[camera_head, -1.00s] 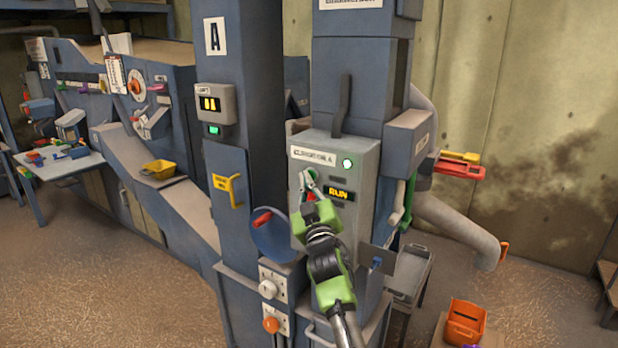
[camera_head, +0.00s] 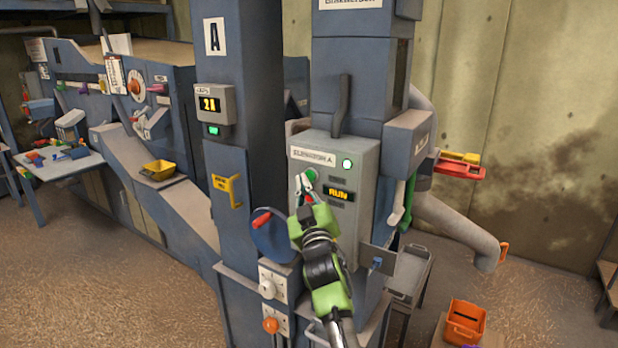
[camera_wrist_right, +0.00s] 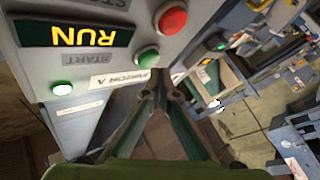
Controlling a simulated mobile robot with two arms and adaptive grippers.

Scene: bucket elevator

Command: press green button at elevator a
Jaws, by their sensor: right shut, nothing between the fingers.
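The grey control box (camera_head: 362,213) labelled Elevator A stands on the blue machine in the head view. Its green button (camera_head: 309,174) is at the left, above a red button (camera_head: 310,198). A lit green lamp (camera_head: 347,164) and an orange RUN display (camera_head: 340,195) are beside them. My right gripper (camera_head: 300,184) is shut and empty, its tip close to the green button. In the right wrist view the shut fingertips (camera_wrist_right: 153,93) point toward the green button (camera_wrist_right: 147,55), which shows uncovered. I cannot tell whether they touch it. My left gripper is not in view.
A grey pipe (camera_head: 460,228) and an orange bin (camera_head: 464,322) are at the right.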

